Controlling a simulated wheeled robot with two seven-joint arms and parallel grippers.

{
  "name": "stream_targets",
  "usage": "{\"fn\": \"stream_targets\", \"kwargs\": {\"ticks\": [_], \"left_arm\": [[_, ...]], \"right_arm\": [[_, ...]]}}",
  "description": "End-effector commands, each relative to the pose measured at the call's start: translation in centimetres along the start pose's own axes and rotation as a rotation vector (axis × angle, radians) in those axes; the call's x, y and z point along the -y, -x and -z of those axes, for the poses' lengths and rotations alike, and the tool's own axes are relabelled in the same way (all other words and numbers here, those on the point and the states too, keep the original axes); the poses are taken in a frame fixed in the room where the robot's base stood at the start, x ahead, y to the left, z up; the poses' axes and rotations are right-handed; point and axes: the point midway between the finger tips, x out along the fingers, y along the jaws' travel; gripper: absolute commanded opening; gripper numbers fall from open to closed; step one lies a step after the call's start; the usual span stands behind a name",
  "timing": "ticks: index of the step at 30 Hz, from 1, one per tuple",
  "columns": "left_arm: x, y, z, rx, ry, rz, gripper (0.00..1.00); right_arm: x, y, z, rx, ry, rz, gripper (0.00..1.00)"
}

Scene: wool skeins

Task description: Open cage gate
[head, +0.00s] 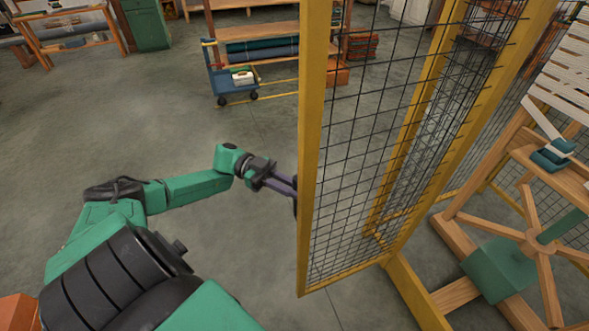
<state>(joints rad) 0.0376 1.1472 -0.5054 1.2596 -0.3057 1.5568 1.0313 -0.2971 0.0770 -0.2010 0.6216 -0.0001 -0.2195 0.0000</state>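The cage gate (312,150) is a yellow frame with black wire mesh, standing upright in the middle of the head view. It stands swung out at an angle from the yellow cage frame (428,140) behind it. My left arm reaches in from the left, and my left gripper (290,188) is at the gate's left upright. Its fingertips are hidden behind that upright, so I cannot tell whether they are open, shut or touching it. My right gripper is not in view.
Inside the cage at right stands a wooden machine with a spoked wheel (537,240). A blue cart (232,80) and wooden shelves (262,30) with rolls stand at the back. The grey floor left of the gate is clear.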

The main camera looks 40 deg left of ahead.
Motion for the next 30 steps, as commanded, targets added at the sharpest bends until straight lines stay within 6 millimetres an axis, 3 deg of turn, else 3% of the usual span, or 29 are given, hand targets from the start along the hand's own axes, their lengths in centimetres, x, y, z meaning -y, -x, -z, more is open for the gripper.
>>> {"fn": "stream_targets", "kwargs": {"ticks": [13,14,15,16,25,30], "left_arm": [[0.0,0.0,-0.2,0.006,0.005,0.0,0.0],[0.0,0.0,-0.2,0.006,0.005,0.001,0.25],[0.0,0.0,-0.2,0.005,0.005,0.001,0.4],[0.0,0.0,-0.2,0.005,0.004,0.001,0.46],[0.1,0.2,-0.2,0.003,0.002,0.002,0.46],[0.1,2.2,-0.5,0.005,0.002,0.004,0.46]], "right_arm": [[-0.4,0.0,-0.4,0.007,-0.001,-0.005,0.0],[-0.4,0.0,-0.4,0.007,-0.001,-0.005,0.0],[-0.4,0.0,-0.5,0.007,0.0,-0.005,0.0],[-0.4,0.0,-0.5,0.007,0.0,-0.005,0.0],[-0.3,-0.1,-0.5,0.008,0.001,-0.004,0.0],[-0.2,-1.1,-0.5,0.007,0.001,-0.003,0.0]]}}
